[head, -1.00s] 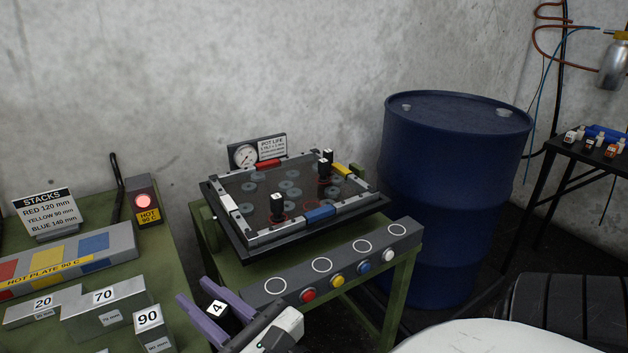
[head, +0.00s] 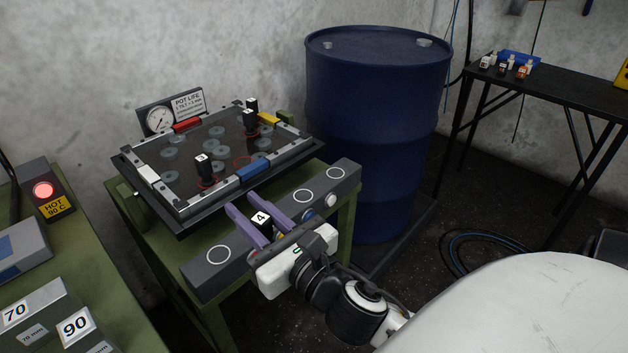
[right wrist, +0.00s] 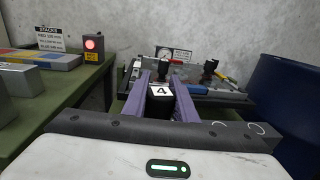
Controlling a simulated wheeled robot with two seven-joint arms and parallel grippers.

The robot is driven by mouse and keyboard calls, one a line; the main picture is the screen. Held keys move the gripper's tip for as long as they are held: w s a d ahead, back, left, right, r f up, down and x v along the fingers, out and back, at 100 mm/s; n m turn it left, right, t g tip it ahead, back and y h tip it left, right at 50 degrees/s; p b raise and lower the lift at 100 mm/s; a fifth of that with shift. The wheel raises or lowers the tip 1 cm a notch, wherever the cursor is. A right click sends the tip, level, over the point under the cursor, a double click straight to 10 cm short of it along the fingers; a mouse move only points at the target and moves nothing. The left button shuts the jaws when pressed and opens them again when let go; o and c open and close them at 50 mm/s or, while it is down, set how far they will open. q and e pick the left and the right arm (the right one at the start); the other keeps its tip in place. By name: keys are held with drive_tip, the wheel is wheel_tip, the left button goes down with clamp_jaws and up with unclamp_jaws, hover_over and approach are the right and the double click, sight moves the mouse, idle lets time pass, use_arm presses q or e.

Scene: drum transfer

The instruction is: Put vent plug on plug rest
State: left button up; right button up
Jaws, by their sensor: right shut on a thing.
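My right gripper (head: 251,206) has purple fingers and is shut on a black vent plug (head: 261,221) with a white top marked 4. It holds the plug upright over the middle of a dark grey bar (head: 200,276) with white rings, which I take for the plug rest. The gripper hides part of the bar and at least one ring. In the right wrist view the plug (right wrist: 160,98) sits between the two fingers. Whether it touches the bar I cannot tell. Other black plugs (head: 204,172) stand on the framed tray (head: 179,225). My left gripper is not in view.
A blue drum (head: 370,140) stands right of the green bench. A gauge and POT LIFE sign (head: 187,104) stand behind the tray. Blocks marked 70 and 90 (head: 76,328) and a lit red lamp (head: 43,190) are at left. A black table (head: 565,95) stands at right.

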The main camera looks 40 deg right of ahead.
drive_tip(key=w+d+r+m+h+b, duration=0.1)
drive_tip(key=w+d+m+h+b, duration=0.15)
drive_tip(key=w+d+b, duration=0.75)
drive_tip(key=w+d+f, duration=0.1)
drive_tip(key=d+f, duration=0.2)
drive_tip(key=f, duration=0.6)
drive_tip(key=shift+w+d, duration=0.25)
drive_tip(key=shift+w, duration=0.1)
drive_tip(key=shift+f+n, duration=0.1)
drive_tip(key=shift+n, duration=0.15)
drive_tip(key=shift+f, duration=0.15)
drive_tip(key=o, duration=1.1)
drive_tip(key=shift+c, duration=0.2)
